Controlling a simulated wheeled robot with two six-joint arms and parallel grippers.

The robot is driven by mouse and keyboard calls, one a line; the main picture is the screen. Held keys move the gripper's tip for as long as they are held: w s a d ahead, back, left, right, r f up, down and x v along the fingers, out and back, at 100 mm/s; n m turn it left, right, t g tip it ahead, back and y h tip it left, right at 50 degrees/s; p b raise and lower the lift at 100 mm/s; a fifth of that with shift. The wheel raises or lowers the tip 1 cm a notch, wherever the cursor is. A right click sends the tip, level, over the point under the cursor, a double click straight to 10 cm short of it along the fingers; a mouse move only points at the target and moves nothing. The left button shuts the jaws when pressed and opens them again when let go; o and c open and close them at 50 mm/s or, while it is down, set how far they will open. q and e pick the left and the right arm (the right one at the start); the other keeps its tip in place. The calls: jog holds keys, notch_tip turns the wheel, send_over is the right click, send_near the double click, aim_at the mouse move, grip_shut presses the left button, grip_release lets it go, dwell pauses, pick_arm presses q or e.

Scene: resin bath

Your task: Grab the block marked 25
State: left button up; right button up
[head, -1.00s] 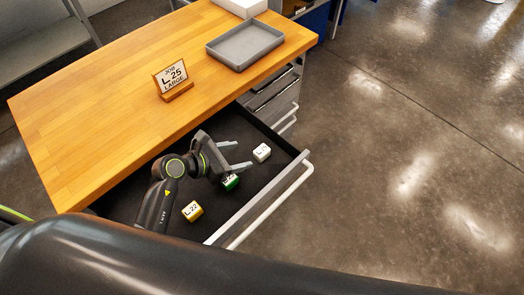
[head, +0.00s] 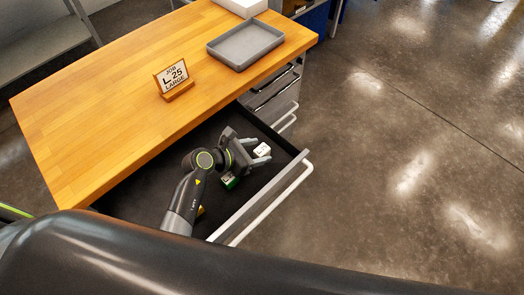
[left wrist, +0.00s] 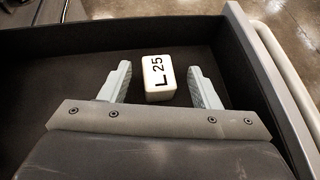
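The white block (left wrist: 158,76) marked "L 25" lies on the dark drawer floor in the left wrist view, between and just ahead of the two fingertips. It also shows in the head view as a white block (head: 263,149) near the drawer's front right corner. My left gripper (left wrist: 156,84) is open around the block's near end, with a gap on each side; in the head view the left gripper (head: 262,154) reaches over the drawer. A green block (head: 229,180) sits below the gripper in the head view. My right gripper is not in view.
The open drawer (head: 259,205) has a raised front wall and a white bar handle. A wooden table (head: 110,100) stands above it with a sign (head: 173,75) reading "JOB L 25 LARGE" and an empty grey tray (head: 246,45).

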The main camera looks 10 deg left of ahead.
pick_arm(q)
jog(key=c, duration=1)
